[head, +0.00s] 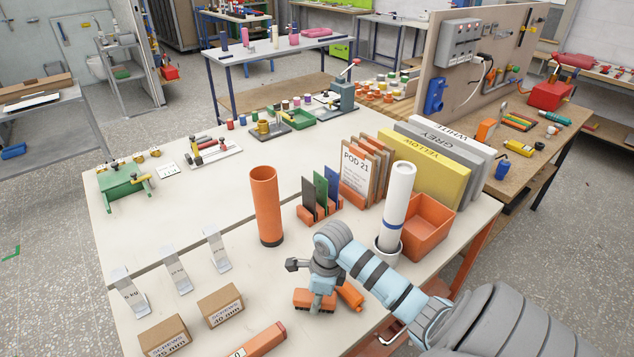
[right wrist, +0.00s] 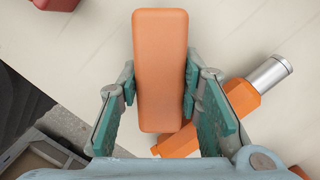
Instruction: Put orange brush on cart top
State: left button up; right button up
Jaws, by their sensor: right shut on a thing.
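The orange brush (head: 306,297) is on or just above the near part of the white table; whether it touches the surface is unclear. In the right wrist view it shows as a plain orange block (right wrist: 160,45), its underside hidden. My right gripper (head: 317,300) points down over it. In the right wrist view my gripper's green pads (right wrist: 160,88) sit on both sides of the block, shut on it. A grey shelved stand (head: 122,62) at the back left may be the cart; I cannot be sure. My left gripper is not in view.
An orange tool with a silver end (right wrist: 240,98) lies right beside the brush. An orange tube (head: 265,205), a white roll (head: 398,195) in a holder, an orange bin (head: 430,228) and small boxes (head: 221,304) stand around. The table's left middle is clear.

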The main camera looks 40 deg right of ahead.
jog(key=o, duration=0.8)
jog(key=shift+f, duration=0.25)
jog(key=o, duration=0.4)
jog(key=shift+r, duration=0.1)
jog(key=shift+r, duration=0.1)
jog(key=shift+r+p, duration=0.3)
jog(key=shift+r, duration=0.05)
notch_tip(320, 180, up, 12)
jog(key=s+d, duration=0.1)
jog(key=shift+s+f, duration=0.15)
jog(key=shift+f, duration=0.1)
